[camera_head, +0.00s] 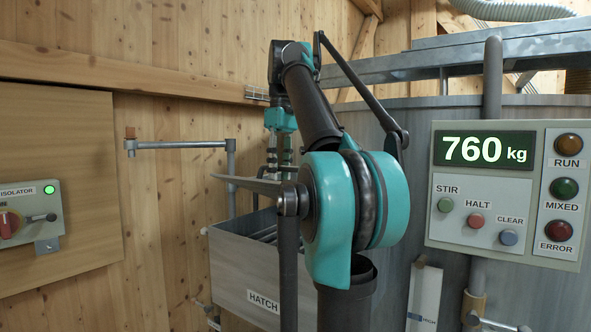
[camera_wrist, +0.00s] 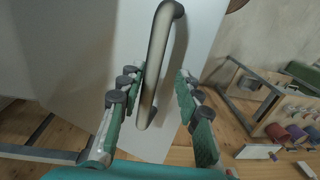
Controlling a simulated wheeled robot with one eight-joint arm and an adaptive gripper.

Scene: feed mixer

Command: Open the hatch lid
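The grey hatch box (camera_head: 240,279) with its HATCH label stands in the middle of the head view, behind my arm. Dark bars show at its top; I cannot make out the lid's position there. In the wrist view, a pale flat panel (camera_wrist: 85,45), apparently the lid, carries a grey bar handle (camera_wrist: 162,45). My gripper (camera_wrist: 155,76) is open, one finger on each side of the handle, with gaps visible on both sides. In the head view my gripper (camera_head: 280,166) points down above the box; its tips are partly hidden by an arm link.
A control panel (camera_head: 507,249) reading 760 kg is on the right, before the grey mixer wall. A red-knobbed isolator (camera_head: 31,219) with a lit green lamp is at left. A grey pipe post (camera_head: 231,170) stands left of my gripper. Spools (camera_wrist: 297,133) show in the wrist view.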

